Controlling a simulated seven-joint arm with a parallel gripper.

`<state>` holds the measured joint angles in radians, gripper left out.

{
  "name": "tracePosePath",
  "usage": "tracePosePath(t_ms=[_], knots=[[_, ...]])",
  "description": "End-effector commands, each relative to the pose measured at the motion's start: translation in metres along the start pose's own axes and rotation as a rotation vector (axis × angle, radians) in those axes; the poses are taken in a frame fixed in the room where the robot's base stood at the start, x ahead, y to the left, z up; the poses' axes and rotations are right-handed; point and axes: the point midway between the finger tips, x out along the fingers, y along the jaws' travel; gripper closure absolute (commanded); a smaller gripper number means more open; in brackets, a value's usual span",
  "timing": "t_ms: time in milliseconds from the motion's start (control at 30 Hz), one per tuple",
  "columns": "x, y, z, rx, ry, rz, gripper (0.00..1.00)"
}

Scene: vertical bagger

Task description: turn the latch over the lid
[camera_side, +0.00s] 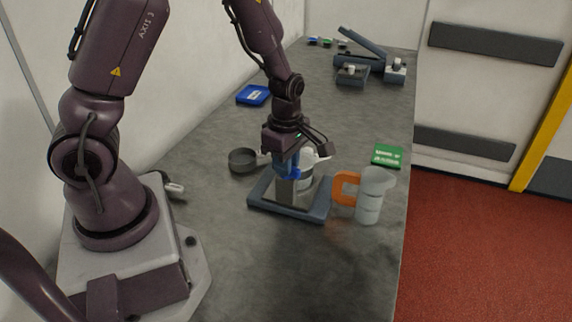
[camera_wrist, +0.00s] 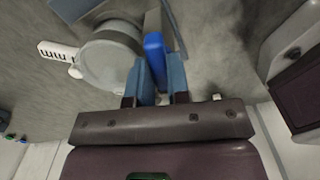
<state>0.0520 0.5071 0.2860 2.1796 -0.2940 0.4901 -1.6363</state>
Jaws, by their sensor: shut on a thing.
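A grey base plate (camera_side: 316,206) lies on the bench and carries a pale block (camera_side: 287,192) and a light round container (camera_side: 307,178). In the wrist view the container's round grey lid (camera_wrist: 106,64) faces the camera. The bright blue latch (camera_wrist: 154,48) lies beside the lid's right edge in that view; I cannot tell whether it overlaps the rim. A bit of its blue shows in the side view (camera_side: 295,174). My gripper (camera_side: 287,165) points down over the block. In the wrist view its blue-grey fingers (camera_wrist: 158,78) are closed on the latch, hiding its near end.
A clear jug (camera_side: 370,198) with an orange handle stands close right of the plate. A dark round dish (camera_side: 243,160) sits to the left. A green box (camera_side: 387,156) and a blue box (camera_side: 253,95) lie farther back. The front bench is clear.

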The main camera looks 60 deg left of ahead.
Motion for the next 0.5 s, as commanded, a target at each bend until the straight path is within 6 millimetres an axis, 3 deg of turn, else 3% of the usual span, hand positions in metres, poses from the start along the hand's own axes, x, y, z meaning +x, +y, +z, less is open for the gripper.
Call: tracePosePath(t_ms=[500], knots=[[-0.0007,0.0007,-0.0002,0.478,-0.001,0.002,1.0]])
